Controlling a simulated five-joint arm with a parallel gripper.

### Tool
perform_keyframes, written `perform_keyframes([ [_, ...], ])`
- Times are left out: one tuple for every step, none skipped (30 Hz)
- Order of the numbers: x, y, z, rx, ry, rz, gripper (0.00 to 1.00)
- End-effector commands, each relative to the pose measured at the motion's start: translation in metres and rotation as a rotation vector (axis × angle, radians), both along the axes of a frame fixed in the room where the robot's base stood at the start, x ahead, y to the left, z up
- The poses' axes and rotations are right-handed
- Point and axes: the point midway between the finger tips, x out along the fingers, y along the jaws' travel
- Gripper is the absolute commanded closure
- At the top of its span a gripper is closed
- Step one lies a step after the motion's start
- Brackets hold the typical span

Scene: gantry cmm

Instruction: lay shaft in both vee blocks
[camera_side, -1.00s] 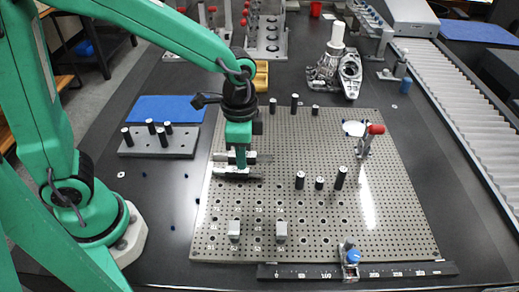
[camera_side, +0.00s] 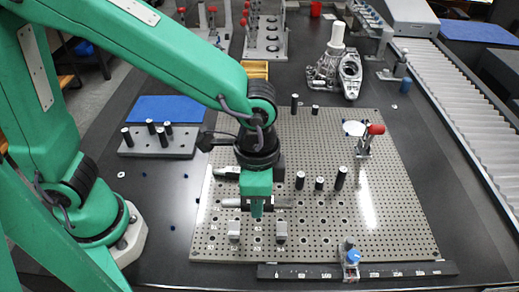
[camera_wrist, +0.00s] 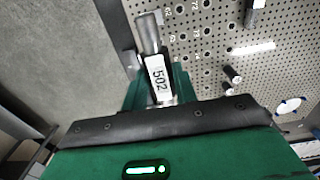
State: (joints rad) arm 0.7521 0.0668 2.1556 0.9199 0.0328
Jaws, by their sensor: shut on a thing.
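In the wrist view the shaft (camera_wrist: 148,35) sticks out beyond the jaws, with a white tag marked 502 (camera_wrist: 157,78). The two small grey vee blocks, left (camera_side: 234,232) and right (camera_side: 281,233), stand apart near the front of the perforated plate. The held shaft is just behind them in the side picture. Its exact height above the plate is hard to tell.
The perforated plate (camera_side: 400,225) has several dark pins (camera_side: 340,178) right of my gripper and a red-knobbed clamp (camera_side: 375,129) at the back right. A black scale bar (camera_side: 400,270) with a blue-knobbed slider (camera_side: 350,256) lies along the front. A pale block (camera_side: 226,171) lies behind my gripper.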

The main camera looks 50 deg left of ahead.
Motion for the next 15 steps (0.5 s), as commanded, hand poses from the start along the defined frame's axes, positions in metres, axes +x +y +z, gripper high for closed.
perform_keyframes([
  [-0.0004,-0.0015,0.0010,-0.002,-0.002,0.000,1.00],
  [-0.0006,-0.0017,0.0010,-0.002,-0.002,0.000,1.00],
  [-0.0006,-0.0018,0.0010,-0.002,-0.002,0.000,1.00],
  [-0.0006,-0.0018,0.0010,-0.002,-0.002,0.000,1.00],
  [-0.0006,-0.0017,0.0010,-0.002,-0.002,0.001,1.00],
  [-0.0006,-0.0017,0.0009,-0.002,-0.002,0.001,1.00],
  [-0.0005,-0.0016,0.0007,-0.002,-0.002,0.001,1.00],
  [-0.0005,-0.0016,0.0005,-0.002,-0.002,0.001,1.00],
  [-0.0004,-0.0016,0.0001,-0.002,-0.002,0.000,1.00],
  [-0.0004,-0.0016,-0.0002,-0.002,-0.002,0.000,1.00],
  [-0.0004,-0.0015,-0.0007,-0.002,-0.002,0.000,1.00],
  [-0.0004,-0.0015,-0.0014,-0.002,-0.002,0.000,1.00],
  [-0.0003,-0.0016,-0.0020,-0.002,-0.002,0.000,1.00],
  [-0.0002,-0.0015,-0.0027,-0.002,-0.002,0.000,1.00],
  [-0.0002,-0.0015,-0.0038,-0.002,-0.002,0.000,1.00],
])
